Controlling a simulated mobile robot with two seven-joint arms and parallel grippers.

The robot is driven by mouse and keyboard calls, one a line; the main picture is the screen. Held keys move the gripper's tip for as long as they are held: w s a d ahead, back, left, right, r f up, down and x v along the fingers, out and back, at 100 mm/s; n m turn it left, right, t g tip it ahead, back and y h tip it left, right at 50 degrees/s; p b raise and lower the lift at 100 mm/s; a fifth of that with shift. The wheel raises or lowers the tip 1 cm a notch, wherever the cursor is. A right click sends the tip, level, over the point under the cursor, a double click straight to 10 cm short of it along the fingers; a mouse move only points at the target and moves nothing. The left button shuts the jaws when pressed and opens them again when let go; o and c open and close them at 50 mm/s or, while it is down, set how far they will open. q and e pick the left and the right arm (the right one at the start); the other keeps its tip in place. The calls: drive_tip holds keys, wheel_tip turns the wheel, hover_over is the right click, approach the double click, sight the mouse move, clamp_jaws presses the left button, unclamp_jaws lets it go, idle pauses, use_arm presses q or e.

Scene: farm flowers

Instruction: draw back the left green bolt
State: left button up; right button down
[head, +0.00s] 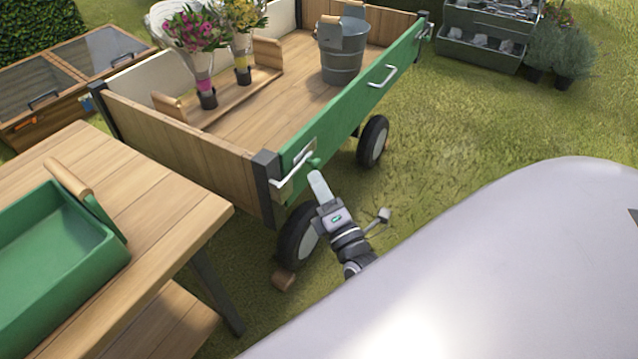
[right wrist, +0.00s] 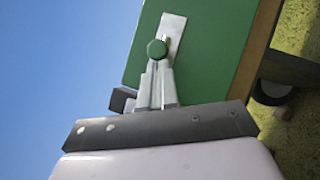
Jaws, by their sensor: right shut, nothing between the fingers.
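The left green bolt (head: 314,162) sits at the left end of the cart's green side panel (head: 350,105), by the dark corner post (head: 265,170). It has a green knob and a pale metal plate and rod. My right gripper (head: 318,178) is just below the knob, its fingers pointing up at it. In the right wrist view the round green knob (right wrist: 156,48) is right at the tips of my shut right gripper (right wrist: 156,66), in front of the plate (right wrist: 172,30). I cannot tell whether they touch. The fingers hold nothing. My left gripper is not in view.
The wooden cart holds a metal bucket (head: 342,55) and a rack of flowers (head: 195,30). A wooden table (head: 150,190) with a green tray (head: 50,255) stands at the left. A cart wheel (head: 299,236) is beside my right gripper. Grass lies open at the right.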

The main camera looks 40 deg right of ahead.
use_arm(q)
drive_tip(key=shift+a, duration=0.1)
use_arm(e)
drive_tip(key=d, duration=0.1)
drive_tip(key=w+d, duration=0.1)
drive_tip(key=d, duration=0.1)
drive_tip(key=shift+w+d, duration=0.3)
drive_tip(key=shift+d, duration=0.1)
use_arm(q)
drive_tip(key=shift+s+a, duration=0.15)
